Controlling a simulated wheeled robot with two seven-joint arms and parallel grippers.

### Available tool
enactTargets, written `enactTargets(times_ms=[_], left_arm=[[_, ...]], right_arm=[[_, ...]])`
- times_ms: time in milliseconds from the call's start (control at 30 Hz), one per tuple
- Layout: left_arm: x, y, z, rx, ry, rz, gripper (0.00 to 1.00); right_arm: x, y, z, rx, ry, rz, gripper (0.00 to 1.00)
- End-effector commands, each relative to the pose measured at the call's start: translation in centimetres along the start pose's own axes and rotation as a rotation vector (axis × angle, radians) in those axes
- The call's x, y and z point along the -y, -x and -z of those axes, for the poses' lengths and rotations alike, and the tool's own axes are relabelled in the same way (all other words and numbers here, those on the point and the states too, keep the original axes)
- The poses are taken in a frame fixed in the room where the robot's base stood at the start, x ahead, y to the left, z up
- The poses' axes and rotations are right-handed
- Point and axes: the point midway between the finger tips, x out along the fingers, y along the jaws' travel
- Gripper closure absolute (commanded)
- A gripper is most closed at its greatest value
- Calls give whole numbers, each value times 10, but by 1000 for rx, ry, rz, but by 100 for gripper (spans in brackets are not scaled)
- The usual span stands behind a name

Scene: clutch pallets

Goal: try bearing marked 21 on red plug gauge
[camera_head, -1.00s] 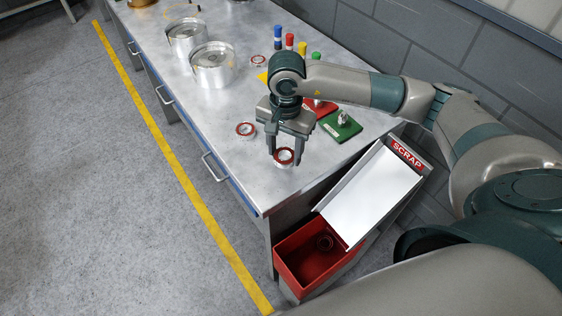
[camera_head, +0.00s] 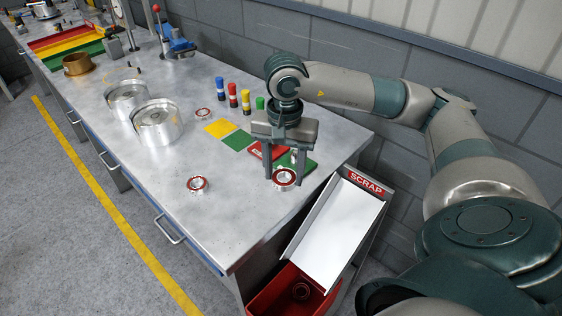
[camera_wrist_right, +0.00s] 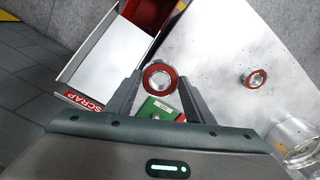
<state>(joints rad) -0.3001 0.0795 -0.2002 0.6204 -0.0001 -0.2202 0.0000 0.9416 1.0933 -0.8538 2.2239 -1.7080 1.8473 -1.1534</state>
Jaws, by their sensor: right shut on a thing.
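My right gripper (camera_head: 285,178) is shut on a bearing (camera_head: 285,177) with a red ring face. In the right wrist view the same bearing (camera_wrist_right: 160,67) sits between the fingertips, in front of a green plate (camera_wrist_right: 158,108). I cannot read its number. It appears close to the green plate (camera_head: 309,164) in the head view; the height is hard to judge. A red upright gauge (camera_head: 232,97) stands between a blue one (camera_head: 220,88) and a yellow one (camera_head: 246,102) at the back, with a green one (camera_head: 260,103) beside them. My left gripper is out of view.
Two other bearings (camera_head: 198,185) (camera_head: 204,114) lie on the table. A red plate (camera_head: 258,153), green mat (camera_head: 237,141) and yellow mat (camera_head: 218,128) lie near my gripper. A scrap chute (camera_head: 335,225) slopes to a red bin (camera_head: 262,298). Metal cylinders (camera_head: 158,125) stand left.

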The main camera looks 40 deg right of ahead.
Motion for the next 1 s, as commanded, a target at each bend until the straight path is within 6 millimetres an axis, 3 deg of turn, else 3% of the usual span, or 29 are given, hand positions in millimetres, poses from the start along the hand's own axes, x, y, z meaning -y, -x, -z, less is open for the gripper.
enactTargets(times_ms=[367, 533, 1000], left_arm=[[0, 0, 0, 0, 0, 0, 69], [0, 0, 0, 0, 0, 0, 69], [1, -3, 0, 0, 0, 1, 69]], right_arm=[[2, 0, -1, 1, 9, 1, 82], [10, -4, -12, 5, 86, 3, 82], [61, -20, -84, 12, 655, 9, 82]])
